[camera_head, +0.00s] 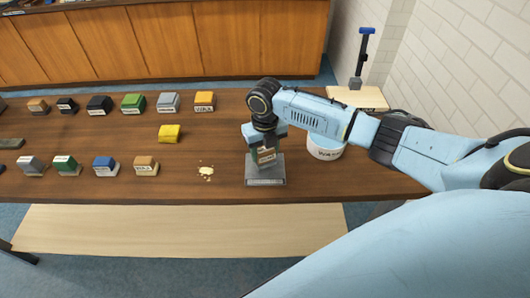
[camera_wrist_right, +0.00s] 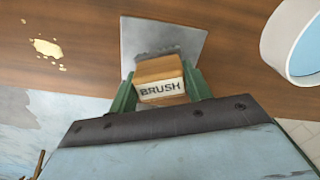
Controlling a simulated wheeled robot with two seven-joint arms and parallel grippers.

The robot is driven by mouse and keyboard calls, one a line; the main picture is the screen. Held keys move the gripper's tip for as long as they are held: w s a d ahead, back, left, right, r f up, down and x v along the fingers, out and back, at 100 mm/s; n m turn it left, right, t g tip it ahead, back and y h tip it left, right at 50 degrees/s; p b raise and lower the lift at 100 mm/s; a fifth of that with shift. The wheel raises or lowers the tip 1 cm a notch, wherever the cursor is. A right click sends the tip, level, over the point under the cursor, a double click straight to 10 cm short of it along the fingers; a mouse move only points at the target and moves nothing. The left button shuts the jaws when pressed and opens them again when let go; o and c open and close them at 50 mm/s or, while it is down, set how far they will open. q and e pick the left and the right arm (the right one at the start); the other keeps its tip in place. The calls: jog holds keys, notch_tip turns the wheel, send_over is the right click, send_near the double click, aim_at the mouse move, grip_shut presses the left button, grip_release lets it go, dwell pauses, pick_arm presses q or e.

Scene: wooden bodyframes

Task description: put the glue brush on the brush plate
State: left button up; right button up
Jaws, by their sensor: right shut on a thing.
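The glue brush (camera_wrist_right: 161,80) is a small wooden block with a white label reading BRUSH. My right gripper (camera_wrist_right: 158,88) is shut on it, with a green finger on each side. In the head view the brush (camera_head: 266,155) is upright, over the grey brush plate (camera_head: 265,181). In the wrist view the plate (camera_wrist_right: 185,38) lies right behind and under the brush. I cannot tell whether the brush touches the plate. My left gripper is not in view.
A white bucket (camera_head: 324,150) stands right of the plate. Spilled pale crumbs (camera_head: 206,172) lie to its left. Several labelled blocks stand in rows further left, with a yellow block (camera_head: 169,133) between them. A blue-topped tool (camera_head: 361,60) stands at the back right.

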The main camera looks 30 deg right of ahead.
jog(key=shift+f, duration=0.55)
jog(key=shift+f, duration=0.15)
jog(key=o, duration=0.9)
notch_tip(320, 180, up, 12)
jog(key=shift+r, duration=0.2)
